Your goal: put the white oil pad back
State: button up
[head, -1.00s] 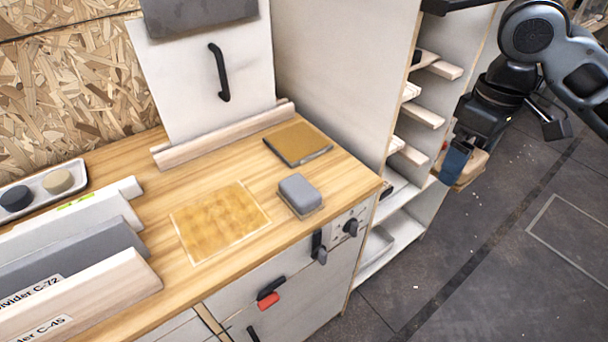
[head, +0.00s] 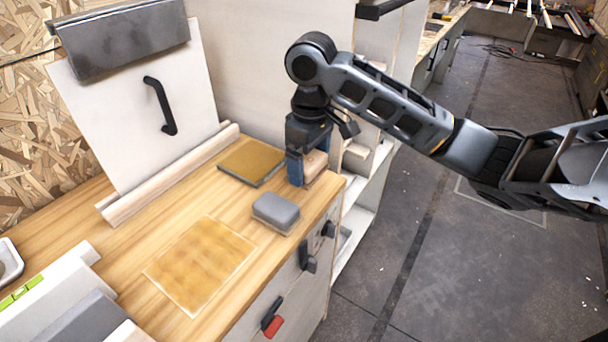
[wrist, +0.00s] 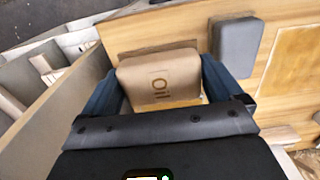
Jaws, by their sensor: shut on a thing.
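The oil pad, a pale tan block with "Oil" on its face, sits between the two blue fingers in the wrist view (wrist: 160,78). My gripper (head: 302,172) is shut on it. In the head view the pad (head: 316,164) shows partly behind a finger, at the back right of the wooden bench. It is beside the grey pad (head: 275,212) and the yellow-brown square plate (head: 251,161). Whether its underside touches the bench is hidden. The grey pad also shows at the upper right of the wrist view (wrist: 236,47).
The wooden bench top (head: 120,255) has a flat yellow-brown square (head: 200,265) towards the front. A white leaning panel with a black handle (head: 160,106) stands behind. Shelves (head: 357,160) adjoin at the right. Black knobs (head: 307,257) are on the bench front.

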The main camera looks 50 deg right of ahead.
aim_at(305, 158)
jog(key=shift+w+a+f, duration=0.1)
jog(key=shift+w+f, duration=0.25)
jog(key=shift+w, duration=0.15)
jog(key=shift+f+p, duration=0.35)
jog(key=shift+f, duration=1.65)
jog(key=o, duration=0.6)
jog(key=shift+f, duration=0.1)
notch_tip(305, 158, up, 12)
jog(key=shift+r, duration=0.15)
